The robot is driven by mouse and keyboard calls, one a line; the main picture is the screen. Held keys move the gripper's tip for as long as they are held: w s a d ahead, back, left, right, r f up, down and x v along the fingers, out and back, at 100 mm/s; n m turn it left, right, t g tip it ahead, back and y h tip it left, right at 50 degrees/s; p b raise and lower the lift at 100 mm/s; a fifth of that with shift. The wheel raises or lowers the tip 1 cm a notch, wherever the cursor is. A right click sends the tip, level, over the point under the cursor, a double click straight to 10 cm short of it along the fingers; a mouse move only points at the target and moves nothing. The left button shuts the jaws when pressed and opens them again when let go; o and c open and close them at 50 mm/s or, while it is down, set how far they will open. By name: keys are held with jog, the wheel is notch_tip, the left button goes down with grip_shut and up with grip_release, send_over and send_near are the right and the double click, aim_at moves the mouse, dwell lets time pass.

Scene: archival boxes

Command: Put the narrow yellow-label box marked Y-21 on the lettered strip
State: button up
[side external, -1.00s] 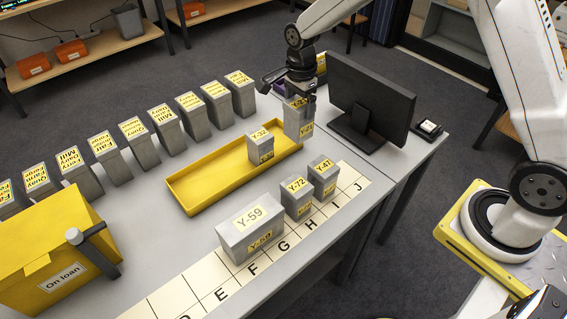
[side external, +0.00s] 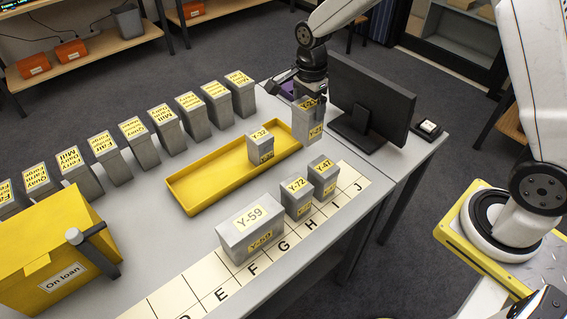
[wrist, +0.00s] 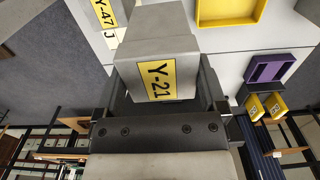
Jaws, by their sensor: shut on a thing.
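My gripper (side external: 311,92) is shut on a narrow grey box with yellow labels (side external: 308,119). In the wrist view the box (wrist: 150,50) reads Y-21 and sits between the jaws. In the side view it is upright between the yellow tray and the monitor; whether its base is clear of the table cannot be told. The lettered strip (side external: 342,197) runs along the table's near edge, with letters D to J readable. On it stand the wide box Y-59 (side external: 250,234), box Y-72 (side external: 296,203) and box Y-47 (side external: 323,182).
A yellow tray (side external: 190,197) holds box Y-32 (side external: 260,148). A black monitor (side external: 372,95) stands close right of my gripper. Several grey boxes line the far side. A yellow On loan box (side external: 50,260) stands at left. A purple tray (wrist: 275,67) shows in the wrist view. Strip space near J is bare.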

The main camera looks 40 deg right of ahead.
jog(key=shift+r, duration=0.15)
jog(key=shift+w+r, duration=0.1)
jog(key=shift+r, duration=0.6)
notch_tip(320, 180, up, 4)
jog(key=shift+f, duration=0.15)
jog(key=s+d, duration=0.7)
jog(key=s, duration=0.1)
notch_tip(320, 180, down, 11)
jog(key=shift+s+d+r, duration=0.15)
jog(key=shift+d+r, duration=0.05)
jog(key=shift+f, duration=2.2)
jog(key=shift+f, duration=1.8)
